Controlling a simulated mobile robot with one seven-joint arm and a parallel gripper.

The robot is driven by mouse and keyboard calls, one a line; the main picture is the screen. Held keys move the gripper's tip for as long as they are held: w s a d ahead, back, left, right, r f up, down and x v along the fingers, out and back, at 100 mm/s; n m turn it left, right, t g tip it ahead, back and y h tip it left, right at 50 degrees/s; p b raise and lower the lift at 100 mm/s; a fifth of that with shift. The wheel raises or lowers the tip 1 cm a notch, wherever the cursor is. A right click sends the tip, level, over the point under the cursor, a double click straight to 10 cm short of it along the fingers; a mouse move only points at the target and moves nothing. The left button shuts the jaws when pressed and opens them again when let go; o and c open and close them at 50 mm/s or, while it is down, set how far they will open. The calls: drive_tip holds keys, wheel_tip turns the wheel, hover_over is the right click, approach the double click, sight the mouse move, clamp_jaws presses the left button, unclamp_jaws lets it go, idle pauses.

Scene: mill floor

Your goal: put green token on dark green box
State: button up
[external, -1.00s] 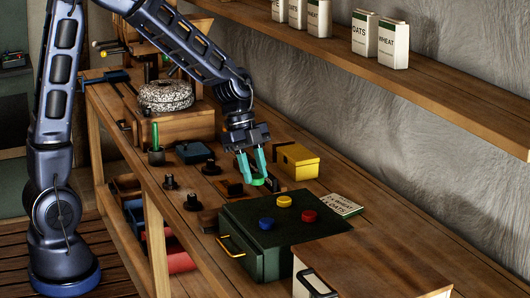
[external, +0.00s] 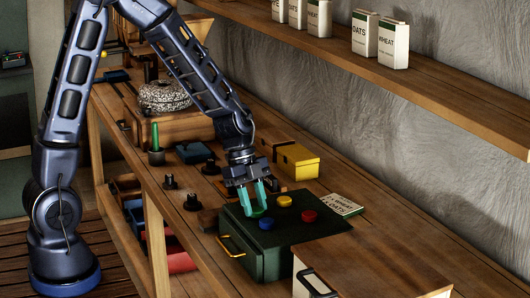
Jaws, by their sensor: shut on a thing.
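The dark green box (external: 248,255) stands on the bench with a yellow handle on its front. A blue token (external: 266,223), a yellow token (external: 284,201) and a red token (external: 309,216) lie on its lid. My gripper (external: 257,210) has teal fingers pointing down and is shut on the green token (external: 258,213), which is partly hidden between the fingertips. The green token is over the back left part of the lid, close to the blue token. I cannot tell whether it touches the lid.
A small yellow box (external: 297,163) stands behind the dark green box. A label card (external: 342,205) lies to its right, and a wood-topped box (external: 370,265) stands in front right. Black knobs (external: 192,202) stand to the left. A shelf (external: 400,75) runs above the bench.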

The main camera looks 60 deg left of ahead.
drive_tip(key=o, duration=0.9)
drive_tip(key=shift+f, duration=0.15)
drive_tip(key=shift+o, duration=0.2)
drive_tip(key=v, duration=1.2)
drive_tip(key=s+r+n+t+y, duration=0.1)
drive_tip(key=s+r+n, duration=0.3)
drive_tip(key=s, duration=0.4)
drive_tip(key=s+r+n+t+y, duration=0.1)
drive_tip(key=s+r+n, duration=0.3)
drive_tip(key=s, duration=0.5)
drive_tip(key=s+r+n+t+y, duration=0.1)
drive_tip(key=s+r+n+y, duration=0.1)
drive_tip(key=s+r+n, duration=0.3)
drive_tip(key=shift+s+a+n, duration=0.35)
drive_tip(key=shift+s+n, duration=0.65)
drive_tip(key=shift+s, duration=0.8)
